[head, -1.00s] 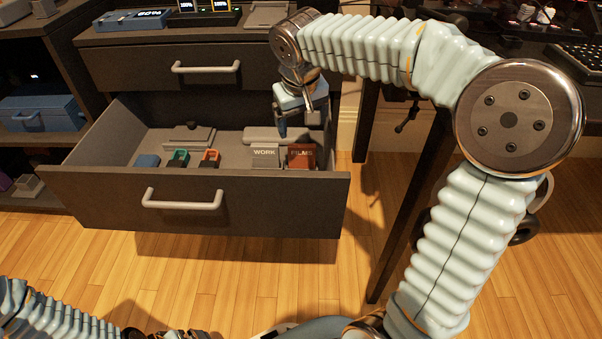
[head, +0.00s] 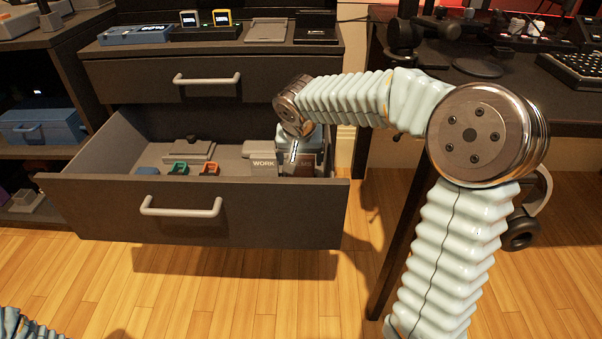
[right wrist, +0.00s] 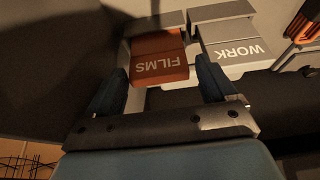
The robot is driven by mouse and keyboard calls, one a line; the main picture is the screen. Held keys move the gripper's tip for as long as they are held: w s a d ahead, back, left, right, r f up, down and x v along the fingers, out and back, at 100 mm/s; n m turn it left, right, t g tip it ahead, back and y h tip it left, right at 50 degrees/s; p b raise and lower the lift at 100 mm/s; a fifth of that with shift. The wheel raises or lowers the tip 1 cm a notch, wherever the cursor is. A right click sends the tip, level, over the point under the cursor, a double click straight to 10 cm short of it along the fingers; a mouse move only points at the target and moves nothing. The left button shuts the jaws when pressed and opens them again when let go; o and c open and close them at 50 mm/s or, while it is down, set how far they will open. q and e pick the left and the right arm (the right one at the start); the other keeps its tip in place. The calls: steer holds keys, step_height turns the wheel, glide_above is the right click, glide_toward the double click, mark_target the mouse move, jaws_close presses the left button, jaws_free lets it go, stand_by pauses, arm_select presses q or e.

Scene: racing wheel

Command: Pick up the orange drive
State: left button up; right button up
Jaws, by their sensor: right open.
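The orange drive, lettered FILMS, (right wrist: 158,62) stands in the open drawer (head: 195,208). In the head view only a dim part of it (head: 308,167) shows, as my right gripper (head: 297,155) covers most of it. In the right wrist view my right gripper (right wrist: 160,80) is open, with one finger toward each side of the drive. The right finger lies near the gap beside the grey WORK drive (right wrist: 236,50). I cannot tell how deep the fingertips reach around the drive. My left gripper is out of view; only a bit of its arm shows.
The grey WORK drive also shows in the head view (head: 263,166), left of the gripper. An orange-edged piece (head: 209,170), a green-edged piece (head: 178,168) and a blue piece (head: 147,171) sit farther left. The drawer's front wall stands before them.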

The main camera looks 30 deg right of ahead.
mark_target(301, 171)
steer(key=b+x, duration=0.1)
steer(key=x, duration=0.3)
steer(key=shift+s+d+f, duration=0.1)
steer(key=shift+f, duration=0.2)
steer(key=shift+c, duration=0.3)
steer(key=shift+r, duration=0.1)
steer(key=c, duration=0.9)
